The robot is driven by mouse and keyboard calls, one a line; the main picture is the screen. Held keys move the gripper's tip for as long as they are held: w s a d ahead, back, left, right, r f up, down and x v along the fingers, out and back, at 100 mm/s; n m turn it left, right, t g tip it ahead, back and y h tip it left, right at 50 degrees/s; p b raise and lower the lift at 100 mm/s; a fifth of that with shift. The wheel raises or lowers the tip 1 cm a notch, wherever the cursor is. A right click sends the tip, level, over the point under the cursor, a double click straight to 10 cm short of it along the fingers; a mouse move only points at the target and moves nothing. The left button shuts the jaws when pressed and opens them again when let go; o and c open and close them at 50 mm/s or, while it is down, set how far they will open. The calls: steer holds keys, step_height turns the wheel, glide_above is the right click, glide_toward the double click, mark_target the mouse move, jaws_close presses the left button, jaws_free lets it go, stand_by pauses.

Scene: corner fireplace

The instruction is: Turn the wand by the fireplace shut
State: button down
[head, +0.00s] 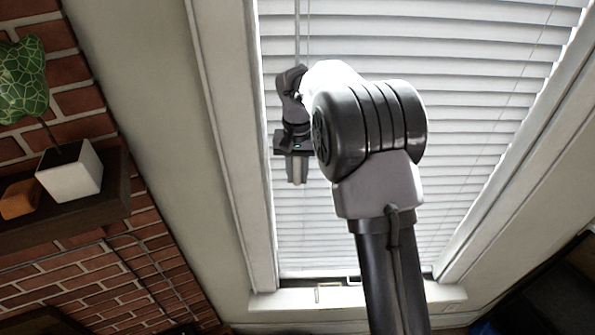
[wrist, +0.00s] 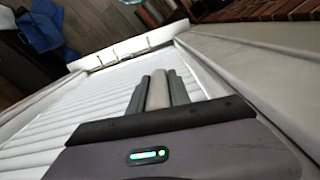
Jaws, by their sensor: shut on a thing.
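The wand (head: 297,28) is a thin light rod hanging down the left side of the white window blind (head: 420,40). My gripper (head: 297,172) is at the left part of the blind, pointing down along the wand. It is shut on the wand's thicker grey lower part. In the wrist view the wand's grip (wrist: 158,90) lies between the two dark fingers of my gripper (wrist: 158,95). The blind's slats show as tilted bands with light at their edges. Part of the blind is hidden behind my arm.
The white window frame (head: 230,120) stands close left of my gripper. A brick wall (head: 130,270) and a dark shelf (head: 70,215) with a white plant pot (head: 70,172) and an orange block (head: 20,199) are farther left. The window sill (head: 290,303) runs below.

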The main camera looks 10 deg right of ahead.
steer(key=shift+n, duration=0.4)
steer(key=c, duration=1.2)
jaws_free()
step_height(320, 180, up, 18)
steer(key=p, duration=0.1)
steer(key=shift+f+p, duration=0.2)
steer(key=shift+p, duration=0.15)
steer(key=shift+f, duration=0.15)
